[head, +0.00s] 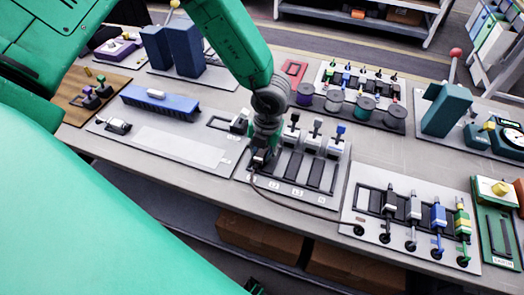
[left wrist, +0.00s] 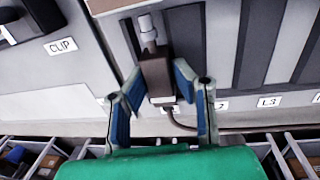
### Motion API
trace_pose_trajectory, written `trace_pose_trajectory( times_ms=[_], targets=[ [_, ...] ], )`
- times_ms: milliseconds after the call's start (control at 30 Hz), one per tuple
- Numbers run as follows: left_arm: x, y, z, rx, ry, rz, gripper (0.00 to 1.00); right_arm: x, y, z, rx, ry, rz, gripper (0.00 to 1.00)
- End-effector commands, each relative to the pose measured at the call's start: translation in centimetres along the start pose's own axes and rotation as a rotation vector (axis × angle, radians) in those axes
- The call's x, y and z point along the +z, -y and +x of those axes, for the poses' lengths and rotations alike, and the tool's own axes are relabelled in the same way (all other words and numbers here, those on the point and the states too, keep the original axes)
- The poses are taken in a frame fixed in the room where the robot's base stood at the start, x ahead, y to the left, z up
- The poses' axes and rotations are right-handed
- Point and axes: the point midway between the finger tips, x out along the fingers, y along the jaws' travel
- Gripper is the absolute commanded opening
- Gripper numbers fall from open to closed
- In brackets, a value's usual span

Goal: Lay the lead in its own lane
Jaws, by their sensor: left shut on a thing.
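My left gripper (head: 259,160) is shut on the brown plug end of a lead (left wrist: 157,78); its blue-padded fingers stand either side in the left wrist view. The plug has a grey tip (left wrist: 148,30). The lane panel (head: 243,178) has dark lanes labelled L2, L3 and N; the leftmost label is mostly hidden. The brown cable (head: 300,207) runs right to the lead board (head: 362,200). My right gripper is not in view.
Black, grey, blue (head: 438,217) and green-yellow (head: 462,222) leads stand on the lead board. Lever clamps (head: 314,135) line the panel's far end. A grey board marked CLIP (left wrist: 61,46) lies left. Cable spools (head: 335,102) stand behind. The table's front edge is close.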

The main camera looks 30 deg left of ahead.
Motion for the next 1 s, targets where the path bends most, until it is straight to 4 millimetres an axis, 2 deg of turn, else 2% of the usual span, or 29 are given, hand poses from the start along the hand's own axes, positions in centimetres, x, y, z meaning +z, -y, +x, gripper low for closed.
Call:
trace_pose_trajectory(
  times_ms=[233,267,300,667,767,1000],
  targets=[
    [0.0,0.0,0.0,0.0,0.0,0.0,0.0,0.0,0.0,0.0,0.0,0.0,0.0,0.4],
    [0.0,0.0,0.0,0.0,0.0,0.0,0.32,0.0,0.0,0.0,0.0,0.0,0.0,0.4],
    [0.0,0.0,0.0,0.0,0.0,0.0,0.45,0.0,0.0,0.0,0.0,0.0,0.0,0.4],
    [0.1,0.0,-0.6,-0.001,0.002,0.0,0.45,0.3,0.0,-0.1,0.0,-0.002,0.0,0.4],
    [0.1,0.0,-1.9,-0.001,0.003,-0.003,0.45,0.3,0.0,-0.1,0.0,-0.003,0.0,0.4],
    [0.2,0.0,-7.0,-0.003,0.004,-0.002,0.45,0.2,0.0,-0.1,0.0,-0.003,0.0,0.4]
  ],
)
